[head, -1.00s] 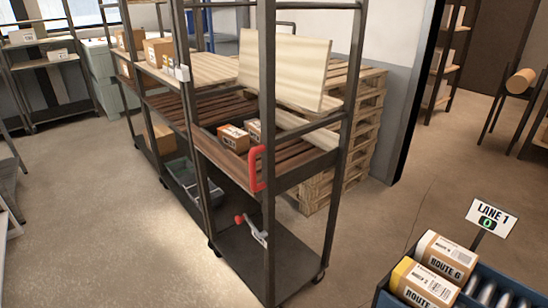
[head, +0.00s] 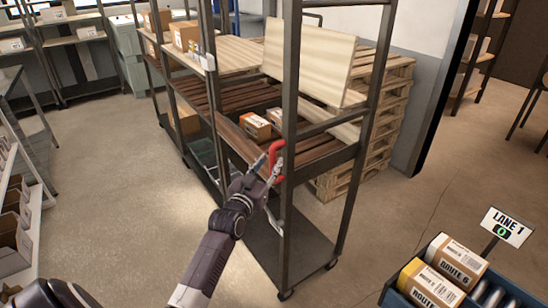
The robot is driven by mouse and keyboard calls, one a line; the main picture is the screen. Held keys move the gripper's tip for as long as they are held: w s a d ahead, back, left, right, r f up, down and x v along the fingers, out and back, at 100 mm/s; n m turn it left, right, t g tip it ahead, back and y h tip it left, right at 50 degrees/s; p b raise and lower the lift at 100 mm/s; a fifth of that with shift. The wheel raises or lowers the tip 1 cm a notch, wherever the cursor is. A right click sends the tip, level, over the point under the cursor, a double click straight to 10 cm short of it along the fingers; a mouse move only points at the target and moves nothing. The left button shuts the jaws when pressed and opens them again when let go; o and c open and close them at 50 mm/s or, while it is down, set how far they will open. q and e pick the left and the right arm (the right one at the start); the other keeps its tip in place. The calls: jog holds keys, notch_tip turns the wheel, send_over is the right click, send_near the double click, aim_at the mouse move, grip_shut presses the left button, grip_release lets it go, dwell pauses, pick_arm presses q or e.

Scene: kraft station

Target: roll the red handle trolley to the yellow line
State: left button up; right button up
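The trolley is a tall dark metal rack (head: 291,120) with wooden shelves and castors, standing in the middle of the head view. Its red handle (head: 278,150) is upright on the near corner post. My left gripper (head: 266,168) is at the handle, its fingers pointing up and apart, one beside the handle and one overlapping its lower part. I cannot tell whether it touches. My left arm hides part of the trolley's lower side. My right gripper is not in view. No yellow line shows.
The trolley carries small boxes (head: 255,126) and pale boards (head: 310,62). Stacked pallets (head: 385,110) stand behind it. Shelves (head: 36,190) line the left. Floor (head: 115,150) left of the trolley is clear.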

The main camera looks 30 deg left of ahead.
pick_arm(q)
jog(key=shift+w+a, duration=0.15)
jog(key=shift+w, duration=0.55)
jog(key=shift+w+a, duration=0.15)
jog(key=shift+w, duration=0.55)
grip_shut()
